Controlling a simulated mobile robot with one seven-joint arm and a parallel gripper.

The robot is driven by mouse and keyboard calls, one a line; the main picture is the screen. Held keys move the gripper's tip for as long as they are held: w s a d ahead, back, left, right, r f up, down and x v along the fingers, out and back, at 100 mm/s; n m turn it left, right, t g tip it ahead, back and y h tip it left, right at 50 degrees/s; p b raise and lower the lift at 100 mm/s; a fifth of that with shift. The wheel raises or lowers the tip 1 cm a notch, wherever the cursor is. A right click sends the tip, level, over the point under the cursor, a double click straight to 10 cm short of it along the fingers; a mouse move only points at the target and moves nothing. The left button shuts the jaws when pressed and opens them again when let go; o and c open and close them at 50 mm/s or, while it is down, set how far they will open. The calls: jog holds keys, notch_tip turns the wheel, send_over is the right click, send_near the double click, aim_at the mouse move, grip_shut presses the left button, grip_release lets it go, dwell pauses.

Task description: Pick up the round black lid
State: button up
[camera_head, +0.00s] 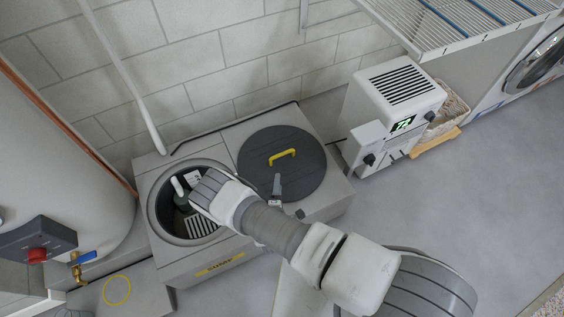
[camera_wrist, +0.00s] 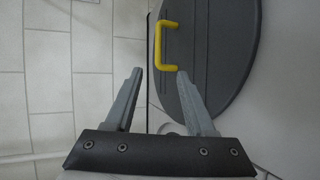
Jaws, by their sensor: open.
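The round black lid (camera_head: 312,172) looks dark grey and lies flat on the right side of a grey box unit. Its yellow bar handle (camera_head: 282,156) stands up near the middle. In the wrist view the lid (camera_wrist: 225,60) fills the upper right, and the yellow handle (camera_wrist: 161,45) shows just beyond my fingertips. My gripper (camera_wrist: 159,74) is open and empty. In the head view my gripper (camera_head: 277,182) shows over the lid, on the near side of the handle. Part of it is hidden behind my arm. Contact with the lid cannot be told.
The unit's left well (camera_head: 163,215) is open, with items inside, partly hidden by my arm. A white machine (camera_head: 395,95) with a green display stands to the right. A tank (camera_head: 60,150) stands at the left. A tiled wall is behind; open floor lies right.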

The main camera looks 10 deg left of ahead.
jog(key=b, duration=0.5)
send_near(282, 155)
jog(key=x, duration=0.2)
jog(key=f+x, duration=0.1)
jog(key=x, duration=0.2)
jog(key=shift+s+a, duration=0.1)
jog(key=shift+a, duration=0.1)
jog(key=b+x, duration=0.2)
jog(key=x, duration=0.3)
jog(key=shift+d+r+b, duration=0.2)
jog(key=shift+b, duration=0.15)
jog(key=shift+w, duration=0.45)
grip_shut()
jog(key=shift+a+r, duration=0.1)
jog(key=shift+r, duration=0.05)
